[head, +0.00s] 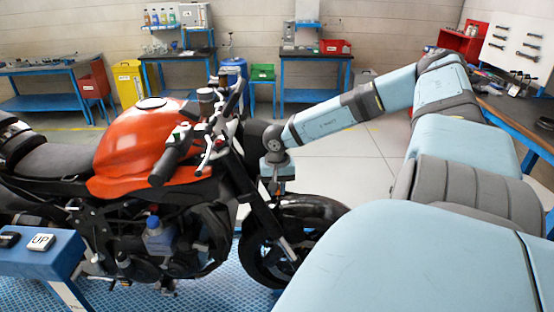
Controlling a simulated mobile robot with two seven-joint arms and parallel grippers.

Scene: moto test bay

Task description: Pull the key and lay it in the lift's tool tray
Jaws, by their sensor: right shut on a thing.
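A red motorcycle (150,145) stands across the left half of the head view, with its handlebar and front wheel toward the middle. My right arm reaches in from the right. My right gripper (276,187) points down above the front wheel, to the right of the handlebar and fork. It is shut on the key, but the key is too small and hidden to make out. The ignition lock cannot be told apart among the dark parts by the handlebar. My left gripper is not in view.
The motorcycle stands over a blue textured plate (205,290). Workbenches line the back, with a yellow bin (130,82). The floor behind my right forearm is clear.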

